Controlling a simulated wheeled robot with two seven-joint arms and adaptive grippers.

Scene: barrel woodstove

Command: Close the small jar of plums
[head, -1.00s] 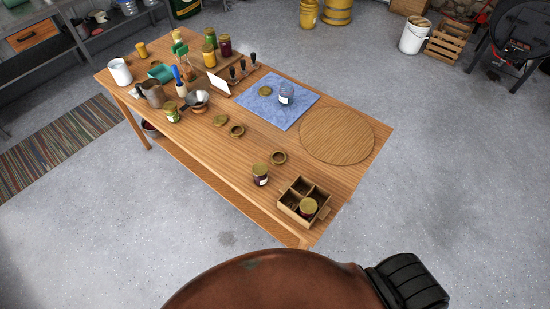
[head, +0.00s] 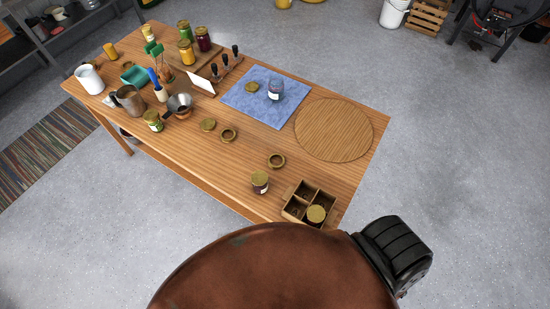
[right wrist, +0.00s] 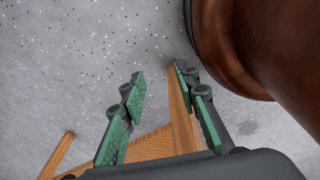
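A small lidless glass jar (head: 275,91) with a pale label stands upright on the blue cloth (head: 240,103) in the head view. A loose gold lid (head: 252,87) lies flat on the cloth, to the left of the jar and apart from it. The jar's contents are too small to make out. My right gripper (right wrist: 158,75) is open and empty in the right wrist view, its two green-padded fingers apart, with the table's wooden edge beyond them. It does not show in the head view. My left gripper is in neither view.
A round wooden board (head: 334,130) lies right of the cloth. Loose lids or rings (head: 276,160), a lidded jar (head: 260,183) and a divided wooden crate (head: 296,212) holding a lidded jar are nearer. A funnel (head: 180,104), a metal pitcher (head: 129,100) and several jars crowd the left.

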